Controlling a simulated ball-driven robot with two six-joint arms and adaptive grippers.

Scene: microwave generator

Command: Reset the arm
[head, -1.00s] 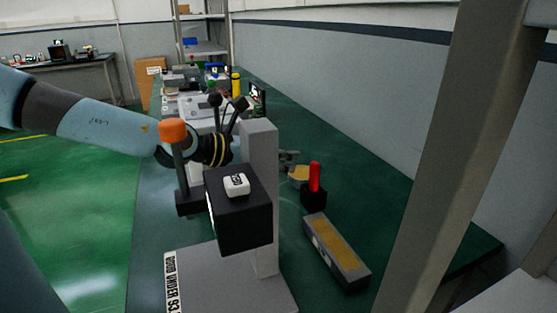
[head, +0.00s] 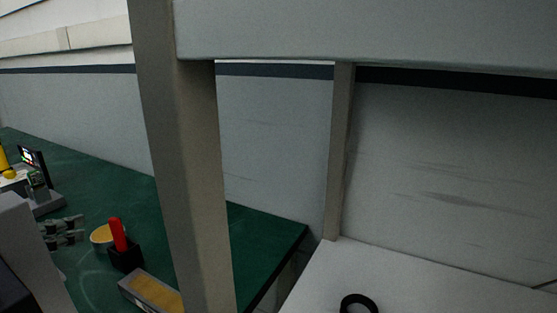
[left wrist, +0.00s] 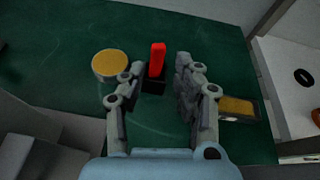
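My left gripper (head: 62,231) shows at the left edge of the head view, over the green table and left of the red stick (head: 117,234). In the left wrist view its two grey fingers (left wrist: 158,72) are spread apart with nothing held between them. The red stick in its black base (left wrist: 154,87) appears between and beyond the fingertips; in the head view it stands apart from the gripper. Most of my left arm is hidden in the head view. My right gripper shows in neither view.
A round yellow-topped piece (head: 102,236) and a grey block with a yellow top (head: 152,291) lie near the red stick on the green table (head: 258,237). A beige post (head: 180,150) and a white surface with a black ring (head: 358,303) are to the right.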

